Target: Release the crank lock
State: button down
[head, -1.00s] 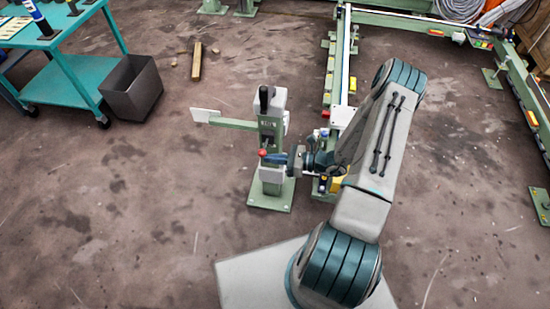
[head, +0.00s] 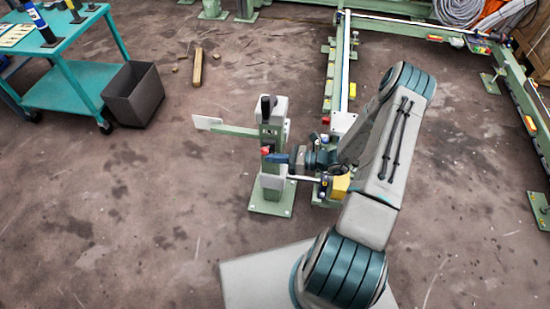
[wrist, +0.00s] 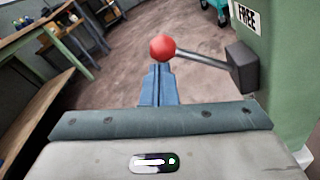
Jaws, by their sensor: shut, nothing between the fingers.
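The crank lock is a short lever with a red ball knob (wrist: 162,48) on a grey rod (wrist: 200,60). The rod comes out of a dark block (wrist: 243,67) on a green post (wrist: 285,70) marked FREE (wrist: 246,14). In the head view the red knob (head: 265,150) shows on the near side of the crank stand (head: 270,205). My gripper (wrist: 158,72) has its blue fingers shut with nothing between them. The fingertips are at the knob's lower edge in the wrist view; I cannot tell whether they touch it. In the head view my gripper (head: 276,158) is just beside the knob.
A black handle (head: 266,106) tops the stand, and a green arm with a white plate (head: 207,122) sticks out left. A green frame (head: 338,90) stands behind my arm. A teal cart (head: 70,85) and dark bin (head: 133,95) are at left. Floor left of the stand is clear.

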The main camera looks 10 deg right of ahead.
notch_tip(320, 180, down, 4)
jog(key=s+b, duration=0.3)
jog(key=p+v, duration=0.1)
jog(key=v, duration=0.9)
jog(key=shift+w+d+r+p, duration=0.3)
jog(key=shift+w+r+p, duration=0.05)
jog(key=s+a+r+n+g+h+p, duration=0.1)
jog(key=s+a+r+n+h+p, duration=0.2)
jog(key=r+n, duration=0.6)
jog(key=s+a+r+n+g+h+p, duration=0.1)
jog(key=s+a+r+n+h+p, duration=0.2)
jog(key=r, duration=2.1)
jog(key=s+a+r+n+g+h+p, duration=0.1)
jog(key=s+r+n+h+p, duration=0.6)
jog(key=r+n, duration=0.7)
notch_tip(320, 180, up, 2)
jog(key=a+h+p, duration=0.1)
jog(key=h+p, duration=0.1)
jog(key=p, duration=0.1)
jog(key=shift+s+a+r+n+g, duration=0.2)
jog(key=shift+s+a+n+g, duration=0.1)
jog(key=shift+s+a+g, duration=0.1)
